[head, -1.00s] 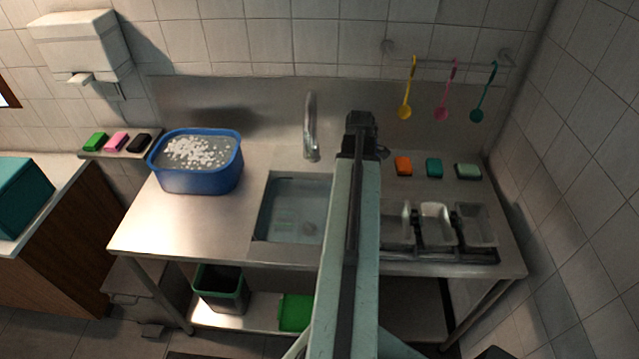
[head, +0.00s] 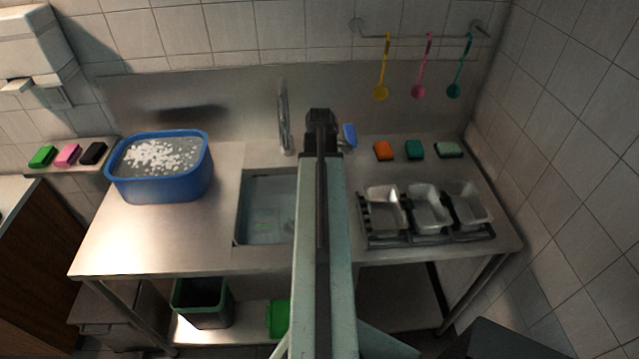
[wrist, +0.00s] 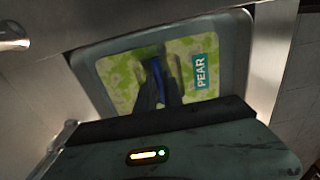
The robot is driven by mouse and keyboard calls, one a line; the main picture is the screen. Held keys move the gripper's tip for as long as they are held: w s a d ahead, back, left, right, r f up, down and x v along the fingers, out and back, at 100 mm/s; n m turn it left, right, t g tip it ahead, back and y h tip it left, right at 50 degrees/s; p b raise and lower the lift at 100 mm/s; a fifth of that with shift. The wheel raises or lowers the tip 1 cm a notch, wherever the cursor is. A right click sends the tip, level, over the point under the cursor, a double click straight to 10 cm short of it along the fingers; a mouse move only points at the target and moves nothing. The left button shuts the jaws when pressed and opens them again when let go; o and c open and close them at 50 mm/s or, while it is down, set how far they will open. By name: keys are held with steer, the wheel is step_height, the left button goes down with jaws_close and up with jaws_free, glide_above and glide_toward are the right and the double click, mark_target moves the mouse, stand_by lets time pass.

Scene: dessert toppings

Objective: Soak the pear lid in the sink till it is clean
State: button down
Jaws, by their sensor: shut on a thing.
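The pear lid (wrist: 208,48) fills much of the wrist view. It has a grey rim, rounded corners, a mottled yellow-green face and a teal "PEAR" label (wrist: 201,73). My gripper (wrist: 160,88) is shut on the lid, with a narrow blue part between its fingers. In the head view my gripper (head: 322,122) is at the far end of my arm, right of the faucet, and the lid is hidden there. The sink (head: 262,205) holds water, with a pale blurred shape at its bottom; my arm covers its right part.
A blue tub (head: 160,185) with white bits stands left of the sink. The faucet (head: 284,120) rises behind the sink. Metal trays in a rack (head: 425,238) stand right. A small blue thing (head: 349,135) and sponges (head: 415,149) lie behind. Ladles hang on the wall.

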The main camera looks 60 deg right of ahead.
steer(key=shift+f+b, duration=8.25)
steer(key=shift+f, duration=0.4)
steer(key=c, duration=1.4)
jaws_free()
steer(key=shift+r, duration=0.1)
step_height(320, 180, up, 16)
steer(key=p, duration=1.6)
